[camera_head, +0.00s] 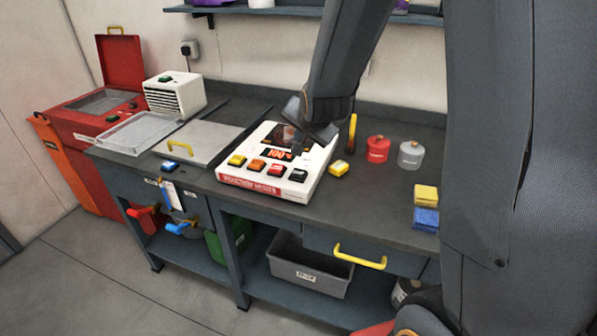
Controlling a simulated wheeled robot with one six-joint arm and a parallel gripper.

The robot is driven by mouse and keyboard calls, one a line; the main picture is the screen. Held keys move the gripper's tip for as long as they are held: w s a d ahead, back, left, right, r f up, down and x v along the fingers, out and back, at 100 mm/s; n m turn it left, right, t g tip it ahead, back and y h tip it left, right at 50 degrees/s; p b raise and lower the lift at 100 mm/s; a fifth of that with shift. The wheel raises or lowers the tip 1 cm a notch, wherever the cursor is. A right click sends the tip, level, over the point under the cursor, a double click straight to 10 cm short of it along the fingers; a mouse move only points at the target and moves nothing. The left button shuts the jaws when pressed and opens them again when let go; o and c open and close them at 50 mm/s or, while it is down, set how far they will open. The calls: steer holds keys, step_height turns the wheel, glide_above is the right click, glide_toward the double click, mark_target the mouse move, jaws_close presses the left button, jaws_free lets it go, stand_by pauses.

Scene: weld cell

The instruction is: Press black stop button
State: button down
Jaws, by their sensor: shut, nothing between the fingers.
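A white control box (229,187) with a red front label and a lit display stands on the workbench. A row of buttons runs along its front: yellow, orange, red, and a black button (298,175) at the right end. My gripper (297,149) is shut and empty above the box. It is behind the black button in the picture and appears apart from it. It covers part of the display. The exact height of the fingertips over the box is hard to tell.
A loose yellow block (339,169) lies right of the box. A red canister (377,149) and a grey canister (411,155) stand farther right, with yellow and blue sponges (426,205).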

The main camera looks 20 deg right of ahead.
mark_target(299, 175)
steer(key=shift+f, duration=0.1)
step_height(299, 175, down, 9)
steer(key=b, duration=0.6)
stand_by(2.0)
steer(key=shift+f+b, duration=0.25)
steer(key=shift+b, duration=0.2)
steer(key=shift+f+b, duration=0.3)
steer(key=shift+f, duration=0.2)
stand_by(0.6)
stand_by(0.3)
steer(key=shift+r+p, duration=0.75)
steer(key=shift+r, duration=0.2)
